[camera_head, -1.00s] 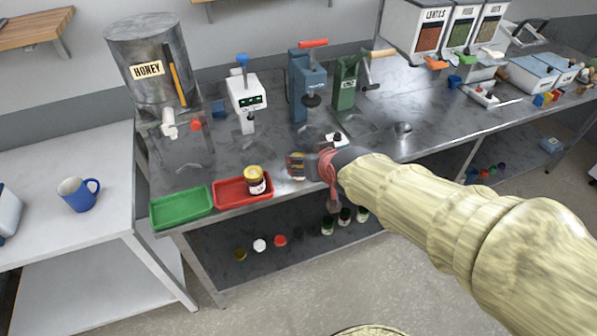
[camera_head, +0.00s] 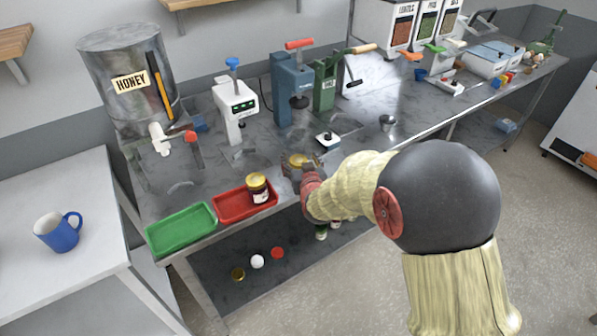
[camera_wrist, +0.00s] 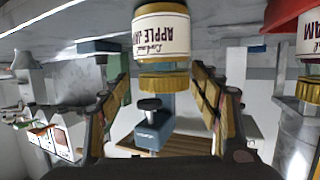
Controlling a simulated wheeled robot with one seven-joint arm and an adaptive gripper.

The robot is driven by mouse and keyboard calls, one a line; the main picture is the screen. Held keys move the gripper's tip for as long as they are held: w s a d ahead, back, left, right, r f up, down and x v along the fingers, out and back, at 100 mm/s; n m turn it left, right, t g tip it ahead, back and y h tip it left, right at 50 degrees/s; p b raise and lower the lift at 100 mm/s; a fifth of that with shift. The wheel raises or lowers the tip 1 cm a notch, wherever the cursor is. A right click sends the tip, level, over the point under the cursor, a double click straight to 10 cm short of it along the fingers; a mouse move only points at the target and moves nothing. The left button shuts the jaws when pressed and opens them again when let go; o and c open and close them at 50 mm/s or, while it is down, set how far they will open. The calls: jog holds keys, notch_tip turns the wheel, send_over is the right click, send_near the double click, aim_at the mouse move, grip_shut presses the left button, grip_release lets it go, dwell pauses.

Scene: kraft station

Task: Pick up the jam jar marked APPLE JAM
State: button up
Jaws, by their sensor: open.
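The jam jar marked APPLE JAM (camera_wrist: 162,36) is in the middle of the wrist view. It has a white label and a gold lid (camera_wrist: 163,84), and appears upside down in that view. My gripper (camera_wrist: 163,72) is open, with one finger on each side of the jar in the picture and a gap on both sides. In the head view my gripper (camera_head: 300,172) is at the front of the metal bench, and a gold lid (camera_head: 297,159) shows by its fingers. The jar's body is hidden there.
A second gold-lidded jar (camera_head: 258,189) stands in the red tray (camera_head: 228,209), left of my gripper. A green tray (camera_head: 181,230) is farther left. Behind stand the white (camera_head: 235,105), blue (camera_head: 291,90) and green (camera_head: 325,88) machines. A small black-and-white device (camera_head: 327,141) is close behind.

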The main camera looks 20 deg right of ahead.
jog(key=x, duration=0.1)
jog(key=b+x, duration=0.1)
jog(key=x, duration=0.2)
jog(key=shift+w+a+f, duration=0.1)
jog(key=shift+a+f, duration=0.05)
jog(key=shift+a, duration=0.1)
jog(key=shift+c, duration=0.6)
jog(key=c, duration=1.5)
grip_shut()
